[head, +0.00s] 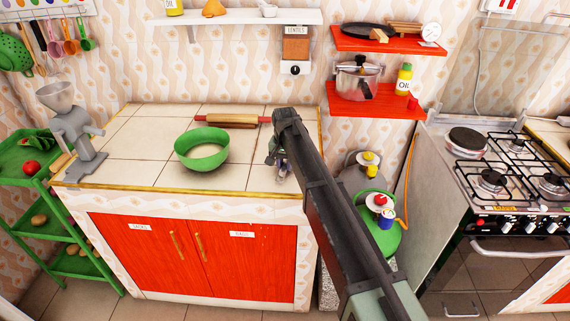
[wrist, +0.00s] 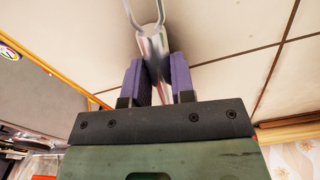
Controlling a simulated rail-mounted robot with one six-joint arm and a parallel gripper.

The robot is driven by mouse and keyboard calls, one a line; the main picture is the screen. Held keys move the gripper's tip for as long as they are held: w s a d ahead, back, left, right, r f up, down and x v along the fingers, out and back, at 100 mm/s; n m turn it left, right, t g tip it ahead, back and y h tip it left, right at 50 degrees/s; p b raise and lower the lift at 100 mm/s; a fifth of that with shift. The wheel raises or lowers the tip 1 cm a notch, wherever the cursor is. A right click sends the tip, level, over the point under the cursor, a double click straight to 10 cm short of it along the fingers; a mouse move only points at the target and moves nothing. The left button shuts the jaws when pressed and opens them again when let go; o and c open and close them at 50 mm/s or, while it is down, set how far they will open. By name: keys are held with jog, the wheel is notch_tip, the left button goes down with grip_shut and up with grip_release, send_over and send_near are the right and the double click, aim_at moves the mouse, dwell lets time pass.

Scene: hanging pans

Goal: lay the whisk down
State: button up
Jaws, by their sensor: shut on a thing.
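The whisk (wrist: 150,42) shows in the wrist view as a pale, striped handle with metal wire at its far end, cut off by the top edge. My gripper (wrist: 157,64) is shut on its handle, with a purple finger on either side. Behind it are the white tiles of the counter (wrist: 225,35); I cannot tell whether the whisk touches them. In the head view my gripper (head: 282,168) is at the right part of the tiled counter (head: 120,165), mostly hidden by my arm. The whisk cannot be made out there.
A green bowl (head: 202,150) stands mid-counter, left of my gripper. A rolling pin (head: 232,119) lies behind it, and a grey grinder (head: 72,130) stands at the left end. Bare tiles lie around the bowl. Right of the counter are a green gas cylinder (head: 379,238) and a stove (head: 500,175).

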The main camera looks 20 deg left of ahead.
jog(key=o, duration=0.9)
jog(key=shift+o, duration=0.2)
notch_tip(320, 180, up, 11)
jog(key=p, duration=1)
jog(key=shift+p, duration=0.4)
jog(key=shift+f, duration=0.1)
